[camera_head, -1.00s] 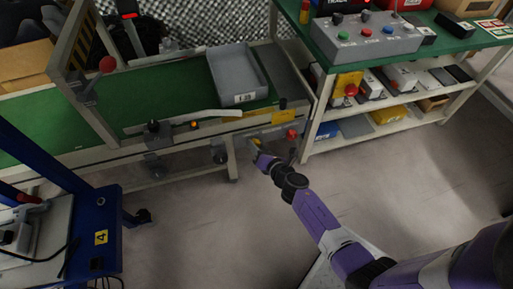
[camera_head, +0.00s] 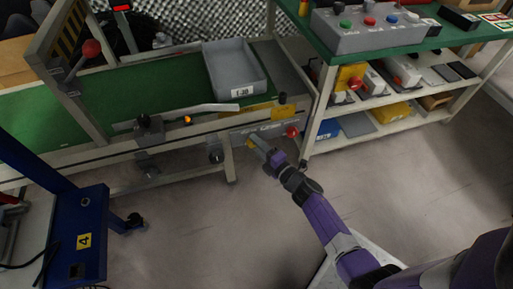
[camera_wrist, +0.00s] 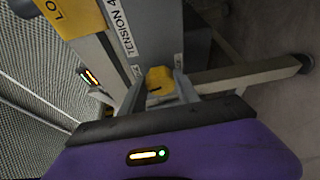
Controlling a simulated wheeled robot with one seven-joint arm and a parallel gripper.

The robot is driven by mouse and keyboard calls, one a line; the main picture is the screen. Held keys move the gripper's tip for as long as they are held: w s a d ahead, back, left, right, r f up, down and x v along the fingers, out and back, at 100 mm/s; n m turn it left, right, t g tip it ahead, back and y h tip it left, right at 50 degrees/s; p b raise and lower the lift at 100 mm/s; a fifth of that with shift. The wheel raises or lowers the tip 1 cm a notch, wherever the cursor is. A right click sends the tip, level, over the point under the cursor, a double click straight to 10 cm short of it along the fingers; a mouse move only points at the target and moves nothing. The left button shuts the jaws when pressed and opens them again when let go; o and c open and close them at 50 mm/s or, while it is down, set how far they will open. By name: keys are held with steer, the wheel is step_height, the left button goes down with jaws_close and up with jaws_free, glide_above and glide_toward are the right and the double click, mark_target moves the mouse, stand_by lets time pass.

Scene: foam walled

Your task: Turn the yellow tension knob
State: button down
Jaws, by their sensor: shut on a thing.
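The yellow tension knob (camera_wrist: 160,79) is at the centre of the wrist view, on the end of a grey housing beside a label reading "TENSION 4". A dark line marks its face. In the head view the knob (camera_head: 250,143) shows as a small yellow patch on the front side of the conveyor (camera_head: 90,92), partly hidden by my gripper. My gripper (camera_wrist: 160,90) has one finger on each side of the knob and is shut on it. In the head view my purple arm reaches up from the lower right to the gripper (camera_head: 257,144).
A red knob (camera_head: 292,131) sits just right of the gripper. A grey tray (camera_head: 262,88) rests on the green belt. A shelved bench (camera_head: 430,112) stands at right, and a blue cart (camera_head: 88,232) at lower left. The floor between is clear.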

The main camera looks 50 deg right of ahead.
steer(key=shift+f+m+b, duration=0.15)
steer(key=shift+m+b, duration=0.3)
steer(key=shift+m, duration=0.15)
steer(key=shift+t, duration=0.3)
steer(key=c, duration=0.9)
jaws_free()
steer(key=shift+s, duration=0.1)
steer(key=s+a+p, duration=0.1)
steer(key=s, duration=0.6)
steer(key=shift+s+a+p, duration=0.25)
steer(key=shift+a+p, duration=0.05)
steer(key=shift+p, duration=0.05)
steer(key=shift+m, duration=0.4)
